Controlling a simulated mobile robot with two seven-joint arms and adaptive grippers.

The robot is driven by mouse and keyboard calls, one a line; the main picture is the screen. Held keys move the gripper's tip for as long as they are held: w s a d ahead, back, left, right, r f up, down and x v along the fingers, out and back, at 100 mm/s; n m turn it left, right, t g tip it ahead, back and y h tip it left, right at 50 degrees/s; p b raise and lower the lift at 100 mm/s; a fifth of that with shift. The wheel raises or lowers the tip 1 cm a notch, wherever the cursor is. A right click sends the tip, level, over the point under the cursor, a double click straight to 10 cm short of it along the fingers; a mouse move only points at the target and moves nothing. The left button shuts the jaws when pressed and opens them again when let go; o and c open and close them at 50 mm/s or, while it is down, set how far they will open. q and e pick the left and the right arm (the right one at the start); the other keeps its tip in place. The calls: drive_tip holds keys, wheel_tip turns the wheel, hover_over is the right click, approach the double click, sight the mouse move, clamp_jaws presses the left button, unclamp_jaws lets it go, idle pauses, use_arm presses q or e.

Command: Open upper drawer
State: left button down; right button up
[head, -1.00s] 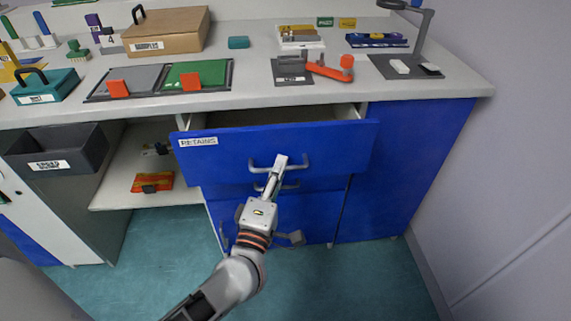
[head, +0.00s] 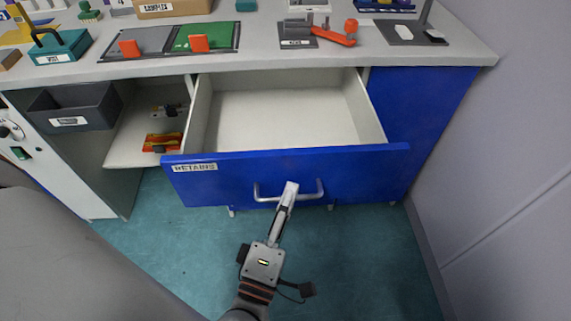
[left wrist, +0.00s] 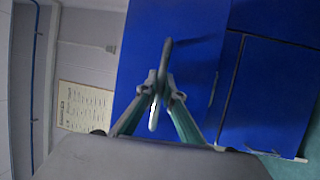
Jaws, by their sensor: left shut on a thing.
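The upper drawer (head: 350,167) has a blue front with a label reading "RETAINS" (head: 195,167). It is pulled well out from the cabinet in the head view, and its pale inside (head: 280,115) looks empty. My left gripper (head: 289,192) is shut on the grey bar handle (head: 315,192) at the middle of the drawer front. In the left wrist view the fingers (left wrist: 158,92) close around the handle (left wrist: 167,55) against the blue front. My right gripper is not in view.
The worktop (head: 270,62) above holds a teal case (head: 62,47), trays, and an orange-handled tool (head: 335,37). A dark open bin (head: 75,108) and a shelf (head: 130,150) are left of the drawer. A wall (head: 490,170) stands at the right. The floor in front is clear.

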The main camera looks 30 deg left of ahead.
use_arm(q)
drive_tip(key=s+d, duration=0.2)
drive_tip(key=s, duration=0.1)
drive_tip(key=s+d, duration=0.1)
drive_tip(key=s, duration=0.1)
drive_tip(key=shift+d, duration=0.15)
drive_tip(key=c, duration=2.2)
unclamp_jaws()
drive_tip(key=shift+w, duration=0.1)
drive_tip(key=shift+o, duration=0.2)
